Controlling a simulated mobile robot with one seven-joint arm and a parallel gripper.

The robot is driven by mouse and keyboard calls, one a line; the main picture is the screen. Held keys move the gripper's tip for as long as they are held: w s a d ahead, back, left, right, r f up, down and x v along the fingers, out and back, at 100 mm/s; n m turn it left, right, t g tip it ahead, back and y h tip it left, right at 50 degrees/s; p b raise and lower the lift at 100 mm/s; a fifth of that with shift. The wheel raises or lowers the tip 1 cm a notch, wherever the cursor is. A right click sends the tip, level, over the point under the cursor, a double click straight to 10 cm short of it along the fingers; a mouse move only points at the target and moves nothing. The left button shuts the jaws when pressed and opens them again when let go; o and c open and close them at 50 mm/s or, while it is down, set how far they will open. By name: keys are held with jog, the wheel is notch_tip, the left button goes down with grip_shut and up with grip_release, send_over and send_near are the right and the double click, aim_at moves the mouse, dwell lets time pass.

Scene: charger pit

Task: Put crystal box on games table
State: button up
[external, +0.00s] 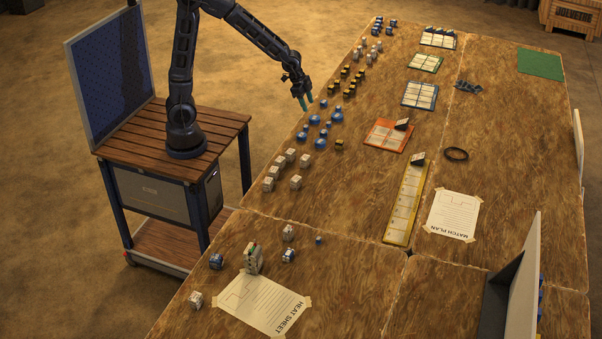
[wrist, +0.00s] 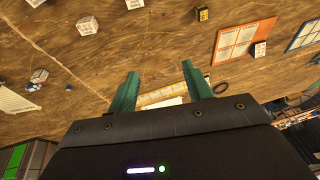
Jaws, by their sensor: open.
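The long plywood table (external: 350,205) carries many small pieces, and I cannot tell which is the crystal box or whether this is the games table. White cubes (external: 296,182) stand near the table's left edge, with blue pieces (external: 321,142) and black-and-yellow blocks (external: 333,88) farther back. My gripper (external: 305,103) hangs at the left edge, above or beside the blue and black-and-yellow pieces. In the wrist view my gripper (wrist: 160,71) has its two green fingers spread, with nothing between them. A white cube (wrist: 87,25) lies beyond the left finger.
An orange board (external: 388,134), a yellow board (external: 404,208), a black ring (external: 456,154) and a Match Plan sheet (external: 453,214) lie mid-table. A tall grey block (external: 253,259) stands by the Heat Sheet (external: 262,305). A green mat (external: 540,63) lies at the far right.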

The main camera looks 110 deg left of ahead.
jog(key=s+d+r, duration=0.6)
jog(key=d+r, duration=0.1)
jog(key=d, duration=0.1)
jog(key=s+d+r, duration=0.2)
jog(key=s+d, duration=0.2)
jog(key=s, duration=0.3)
jog(key=s+d+r, duration=0.3)
jog(key=s+d, duration=0.1)
jog(key=s, duration=0.4)
jog(key=s+d+r+t+h, duration=0.1)
jog(key=s+d+r, duration=0.1)
jog(key=s+d, duration=0.2)
jog(key=s, duration=0.3)
jog(key=shift+s+r+n, duration=0.15)
jog(key=shift+s+n, duration=0.15)
jog(key=shift+n, duration=0.1)
